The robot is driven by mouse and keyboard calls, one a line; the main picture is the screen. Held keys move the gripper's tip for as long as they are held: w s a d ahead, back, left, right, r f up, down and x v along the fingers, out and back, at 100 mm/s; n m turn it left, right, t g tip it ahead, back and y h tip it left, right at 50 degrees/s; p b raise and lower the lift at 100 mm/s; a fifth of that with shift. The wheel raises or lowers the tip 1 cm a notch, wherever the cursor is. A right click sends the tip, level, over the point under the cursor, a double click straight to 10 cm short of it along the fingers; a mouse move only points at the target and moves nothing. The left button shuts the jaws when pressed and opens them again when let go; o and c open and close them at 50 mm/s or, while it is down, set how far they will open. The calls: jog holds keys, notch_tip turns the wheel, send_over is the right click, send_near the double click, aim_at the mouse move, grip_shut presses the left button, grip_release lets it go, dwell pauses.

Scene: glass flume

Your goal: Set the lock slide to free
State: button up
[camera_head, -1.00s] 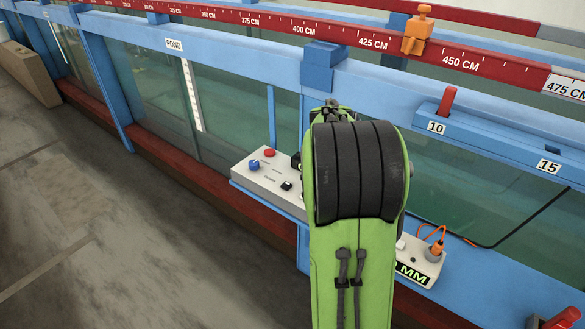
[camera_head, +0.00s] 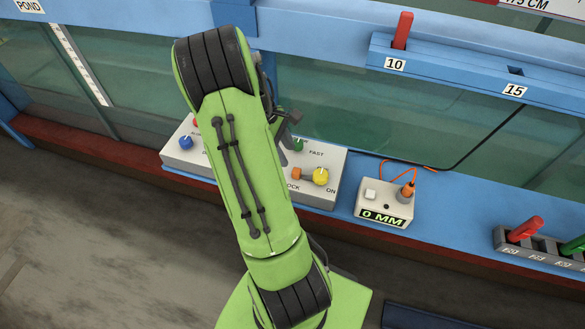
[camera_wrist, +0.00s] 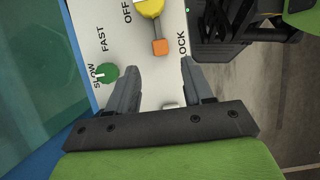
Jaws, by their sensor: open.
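The lock slide, a small orange block (camera_head: 298,173), sits beside the LOCK lettering on the white control panel (camera_head: 330,160), close against a yellow knob (camera_head: 320,176). In the wrist view the orange block (camera_wrist: 160,46) lies just beyond my open, empty fingertips (camera_wrist: 160,65), about midway between them. The yellow knob (camera_wrist: 150,8) is at the top edge, partly cut off. I cannot tell how far the fingers are above the panel. In the head view my green arm hides part of the panel and most of my gripper.
A green knob (camera_wrist: 107,75) marked SLOW and FAST is left of my fingers; a blue knob (camera_head: 185,142) is farther left on the panel. A grey readout box (camera_head: 385,203) shows 0 MM, with an orange cable. A rack (camera_head: 505,242) holds red and green pegs at right.

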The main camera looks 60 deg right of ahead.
aim_at(295, 170)
jog(key=x, duration=0.7)
jog(key=shift+s+f+b, duration=0.1)
jog(key=shift+f+b, duration=0.2)
jog(key=shift+b, duration=0.1)
jog(key=shift+a, duration=0.1)
grip_shut()
jog(key=shift+r, duration=0.1)
